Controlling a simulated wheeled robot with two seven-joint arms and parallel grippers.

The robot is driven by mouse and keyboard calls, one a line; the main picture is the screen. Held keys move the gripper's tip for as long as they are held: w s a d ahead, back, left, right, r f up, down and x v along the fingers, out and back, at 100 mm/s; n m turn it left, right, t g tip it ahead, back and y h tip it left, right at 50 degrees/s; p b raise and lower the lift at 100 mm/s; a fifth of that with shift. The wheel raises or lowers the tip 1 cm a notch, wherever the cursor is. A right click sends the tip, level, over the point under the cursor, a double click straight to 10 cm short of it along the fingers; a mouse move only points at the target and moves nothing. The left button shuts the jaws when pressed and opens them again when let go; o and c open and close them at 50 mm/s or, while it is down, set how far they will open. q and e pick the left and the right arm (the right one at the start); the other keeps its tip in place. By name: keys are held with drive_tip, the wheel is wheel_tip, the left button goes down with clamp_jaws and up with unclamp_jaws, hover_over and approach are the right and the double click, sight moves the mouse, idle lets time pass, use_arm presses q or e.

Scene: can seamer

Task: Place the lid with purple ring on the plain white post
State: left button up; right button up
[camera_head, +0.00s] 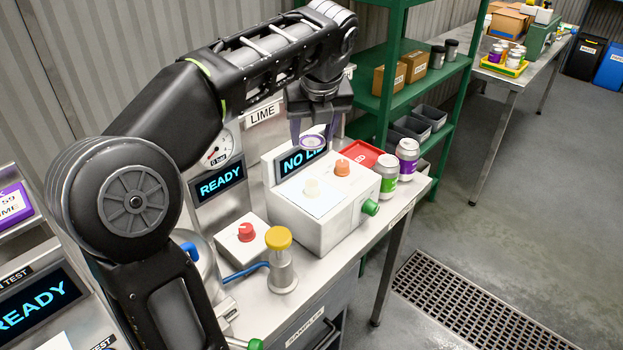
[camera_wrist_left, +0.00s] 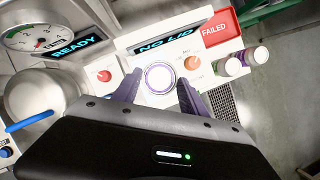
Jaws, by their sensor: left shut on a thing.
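The lid with purple ring (camera_head: 313,142) is a pale disc held between the purple fingers of my left gripper (camera_head: 314,138). In the left wrist view the lid (camera_wrist_left: 160,77) sits between the fingertips, face on to the camera. My left gripper is shut on it, in the air above the white machine box (camera_head: 325,222). My right gripper is not in view.
The "NO LID" display (camera_head: 290,165) is behind. Two cans (camera_head: 407,158) and a red tray (camera_head: 360,153) are to the right. A yellow-capped cylinder (camera_head: 280,262) and red knob (camera_head: 246,232) stand in front left.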

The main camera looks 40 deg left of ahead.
use_arm(q)
hover_over(311, 181)
drive_tip(key=s+d, duration=0.1)
drive_tip(key=shift+d+f, duration=0.15)
drive_tip(key=shift+f, duration=3.05)
drive_tip(key=shift+f, duration=1.85)
drive_tip(key=shift+f, duration=0.1)
drive_tip(key=o, duration=1.3)
drive_tip(key=v, duration=1.2)
